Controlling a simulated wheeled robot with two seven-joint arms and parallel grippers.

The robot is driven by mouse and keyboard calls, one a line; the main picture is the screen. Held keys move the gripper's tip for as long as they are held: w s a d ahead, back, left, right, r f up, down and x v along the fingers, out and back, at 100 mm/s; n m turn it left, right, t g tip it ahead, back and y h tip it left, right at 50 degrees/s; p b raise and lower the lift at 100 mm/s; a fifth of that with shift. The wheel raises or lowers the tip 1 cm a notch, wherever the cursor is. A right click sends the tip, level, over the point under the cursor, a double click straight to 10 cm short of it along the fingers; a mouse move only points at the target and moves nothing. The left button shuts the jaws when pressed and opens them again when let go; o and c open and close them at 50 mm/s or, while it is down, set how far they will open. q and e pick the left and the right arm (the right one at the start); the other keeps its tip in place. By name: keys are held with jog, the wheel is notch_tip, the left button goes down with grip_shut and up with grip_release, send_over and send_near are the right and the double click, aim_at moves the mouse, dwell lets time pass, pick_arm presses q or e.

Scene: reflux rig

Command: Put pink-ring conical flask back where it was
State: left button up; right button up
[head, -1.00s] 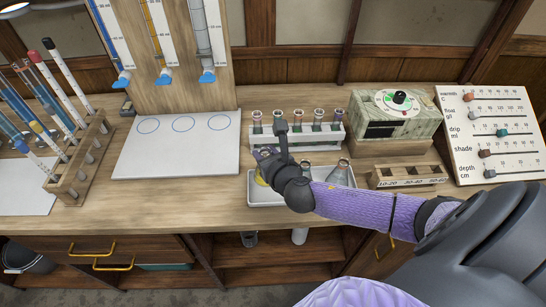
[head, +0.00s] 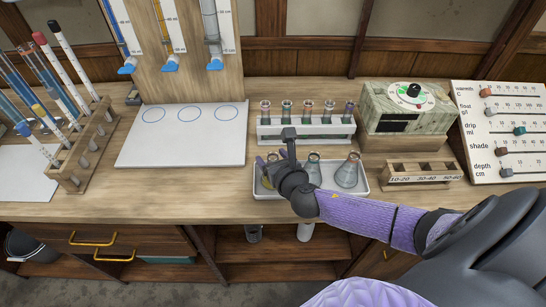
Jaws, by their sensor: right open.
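A white tray (head: 330,193) on the bench holds small conical flasks. The middle flask (head: 313,169) and the right flask (head: 347,172) stand upright and clear of my gripper. A third flask, with a yellowish tint (head: 265,180), shows in part at the tray's left end, behind my right gripper. Ring colours are too small to tell surely, so I cannot say which flask has the pink ring. My right gripper (head: 275,160) is open over the left part of the tray, with nothing visibly held. My left gripper is out of view.
A white rack of several tubes (head: 305,131) stands just behind the tray. A white board with three blue circles (head: 180,150) lies to the left. A wooden slotted block (head: 420,175) and a dial box (head: 408,115) are at the right.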

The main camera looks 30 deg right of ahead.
jog(key=shift+s+r, duration=0.1)
jog(key=shift+r, duration=0.15)
jog(key=p+v, duration=0.3)
jog(key=v, duration=0.8)
jog(key=a+f+m+g+y, duration=0.1)
jog(key=a+f+m+g, duration=0.15)
jog(key=f+m, duration=0.45)
jog(key=a+f+m+g+y, duration=0.1)
jog(key=a+f+m, duration=0.15)
jog(key=m, duration=0.75)
jog(key=s+d+f+m+g, duration=0.2)
jog(key=s+f+m+g, duration=0.3)
jog(key=s+f, duration=0.5)
jog(key=s+a+f+m+g, duration=0.1)
jog(key=s+f+m, duration=0.3)
jog(key=s, duration=0.4)
jog(key=s+a+f+m+g, duration=0.1)
jog(key=s+f+m+g, duration=0.2)
jog(key=s, duration=0.6)
notch_tip(320, 180, down, 3)
jog(key=m, duration=0.2)
jog(key=shift+s+m, duration=0.25)
jog(key=shift+m, duration=0.05)
